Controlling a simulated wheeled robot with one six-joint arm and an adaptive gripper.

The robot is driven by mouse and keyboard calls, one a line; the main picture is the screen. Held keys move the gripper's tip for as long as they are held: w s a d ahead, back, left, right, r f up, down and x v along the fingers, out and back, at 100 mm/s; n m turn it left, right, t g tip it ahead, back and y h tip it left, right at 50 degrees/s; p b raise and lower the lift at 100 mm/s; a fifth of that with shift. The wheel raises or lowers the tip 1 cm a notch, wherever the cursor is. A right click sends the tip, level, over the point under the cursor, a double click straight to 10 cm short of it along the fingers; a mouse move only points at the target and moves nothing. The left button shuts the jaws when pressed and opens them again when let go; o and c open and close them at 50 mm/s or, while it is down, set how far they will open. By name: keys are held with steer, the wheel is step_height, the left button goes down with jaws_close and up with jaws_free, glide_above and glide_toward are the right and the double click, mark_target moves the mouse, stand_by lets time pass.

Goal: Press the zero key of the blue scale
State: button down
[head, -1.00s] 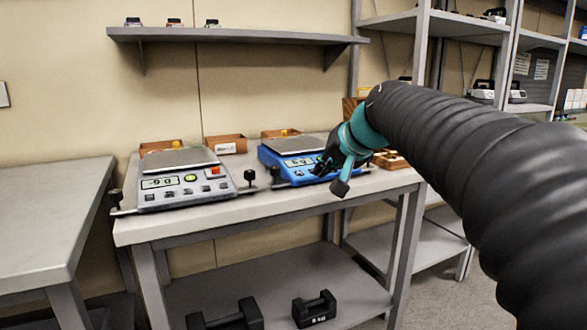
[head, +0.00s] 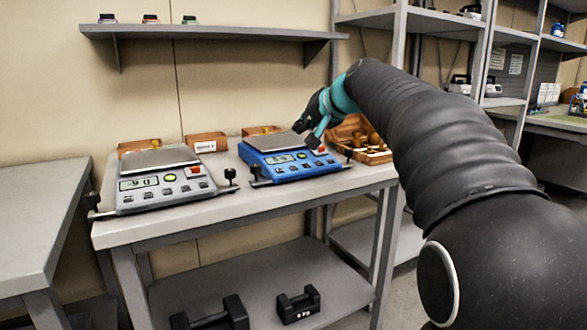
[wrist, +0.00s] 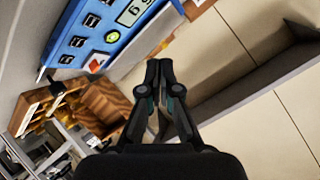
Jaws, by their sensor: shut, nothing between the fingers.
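The blue scale (head: 283,171) stands on the bench's right part, with a grey pan, a display, a yellow-green round mark, a red key (head: 320,150) and several dark keys. The wrist view shows its panel (wrist: 100,40) upside down, with the red key (wrist: 97,62) nearest my fingertips. My gripper (head: 315,130) is over the panel's right part in the head view. In the wrist view my gripper (wrist: 159,66) has its fingertips together, empty, beside the panel's edge in the picture. I cannot read the key labels or tell the gap to the keys.
A grey scale (head: 160,190) stands to the left on the same bench (head: 235,205). A wooden box of brass weights (head: 368,150) is right of the blue scale. Small wooden boxes (head: 205,143) stand behind. A wall shelf (head: 210,33) hangs above.

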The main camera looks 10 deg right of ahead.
mark_target(297, 173)
steer(key=shift+w+a+f+b, duration=0.1)
steer(key=shift+w+f+b, duration=0.25)
steer(key=shift+f+b, duration=0.7)
steer(key=shift+w+a+f+b, duration=0.15)
steer(key=shift+w+f+b, duration=0.25)
steer(key=shift+f, duration=1.2)
steer(key=shift+w+a+f+b, duration=0.1)
steer(key=shift+w+f+b, duration=0.2)
steer(key=shift+f+b, duration=0.75)
steer(key=shift+f, duration=0.4)
steer(key=shift+w+f, duration=0.1)
steer(key=shift+f, duration=0.2)
steer(key=shift+w+f+b, duration=0.1)
steer(key=shift+f+b, duration=0.25)
steer(key=shift+b, duration=0.05)
steer(key=shift+r, duration=0.1)
steer(key=shift+s+r+p, duration=0.2)
steer(key=shift+r+p, duration=0.3)
steer(key=shift+r, duration=0.2)
steer(key=shift+r, duration=0.1)
steer(key=r+p, duration=0.1)
steer(key=r, duration=0.1)
steer(key=s+r+p, duration=0.1)
steer(key=r+p, duration=0.1)
steer(key=shift+s+d+r, duration=0.15)
steer(key=shift+d+r, duration=0.05)
steer(key=shift+r, duration=0.1)
